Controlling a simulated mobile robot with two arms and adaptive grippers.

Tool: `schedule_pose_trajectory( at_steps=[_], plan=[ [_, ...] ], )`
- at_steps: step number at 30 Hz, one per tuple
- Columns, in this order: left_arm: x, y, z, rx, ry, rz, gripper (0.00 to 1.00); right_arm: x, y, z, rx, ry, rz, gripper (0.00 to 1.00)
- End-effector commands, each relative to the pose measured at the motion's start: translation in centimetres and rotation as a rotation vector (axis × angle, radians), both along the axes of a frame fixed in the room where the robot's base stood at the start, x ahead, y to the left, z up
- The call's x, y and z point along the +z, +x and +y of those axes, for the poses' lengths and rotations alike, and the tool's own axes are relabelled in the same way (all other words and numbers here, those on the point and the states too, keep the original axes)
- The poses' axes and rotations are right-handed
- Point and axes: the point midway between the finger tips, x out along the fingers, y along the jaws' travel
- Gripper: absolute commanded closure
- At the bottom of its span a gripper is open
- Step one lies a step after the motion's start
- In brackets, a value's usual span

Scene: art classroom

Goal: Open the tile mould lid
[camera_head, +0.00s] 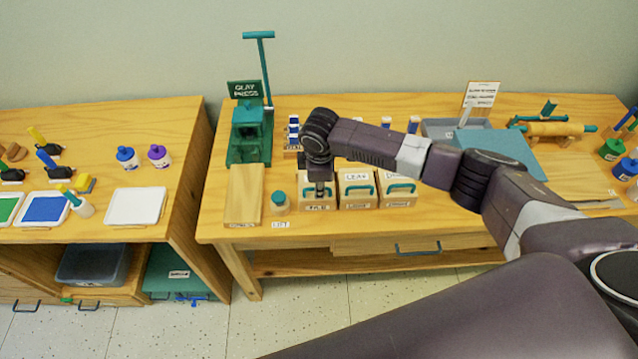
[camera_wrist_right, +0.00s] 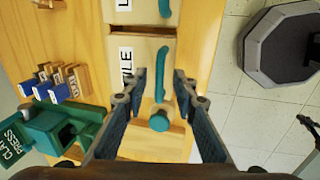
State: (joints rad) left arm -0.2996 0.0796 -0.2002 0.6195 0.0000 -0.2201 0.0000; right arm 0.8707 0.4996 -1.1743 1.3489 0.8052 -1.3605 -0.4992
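The tile mould (camera_wrist_right: 146,56) is a pale wooden box with a TILE label and a teal bar handle (camera_wrist_right: 161,68) on its lid. Its lid is closed. In the head view the tile mould (camera_head: 310,206) is the leftmost of three boxes and is partly hidden by my right gripper (camera_head: 318,190). In the right wrist view my right gripper (camera_wrist_right: 161,84) is open, with one finger on each side of the teal handle. A gap shows beside the handle, and I cannot tell whether either finger touches it. My left gripper is in neither view.
The leaf mould (camera_head: 355,190) and another handled box (camera_head: 396,190) stand close on the right. The green clay press (camera_head: 249,135) and small blue-capped stamps (camera_head: 293,131) stand behind.

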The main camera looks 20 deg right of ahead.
Motion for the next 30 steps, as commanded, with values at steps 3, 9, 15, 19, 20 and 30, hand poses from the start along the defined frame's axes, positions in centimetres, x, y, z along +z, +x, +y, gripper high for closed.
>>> schedule_pose_trajectory(
  at_steps=[3, 9, 15, 19, 20, 30],
  plan=[
    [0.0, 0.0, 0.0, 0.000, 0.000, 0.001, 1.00, 0.0, 0.0, 0.0, 0.000, 0.000, 0.000, 0.85],
    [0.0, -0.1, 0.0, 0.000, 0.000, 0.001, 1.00, 0.0, 0.0, 0.0, 0.000, 0.000, 0.000, 1.00],
    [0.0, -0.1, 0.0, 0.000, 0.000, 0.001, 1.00, 0.1, 0.0, 0.0, 0.000, 0.001, 0.000, 1.00],
    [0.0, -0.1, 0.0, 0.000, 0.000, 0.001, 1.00, 0.1, 0.0, 0.0, 0.000, 0.001, 0.000, 1.00],
    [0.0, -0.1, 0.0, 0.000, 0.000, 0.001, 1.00, 0.1, 0.0, 0.0, 0.000, 0.001, 0.001, 1.00],
    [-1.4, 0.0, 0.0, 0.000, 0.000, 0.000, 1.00, 0.5, 1.4, 0.1, -0.002, 0.019, 0.057, 1.00]
  ],
)
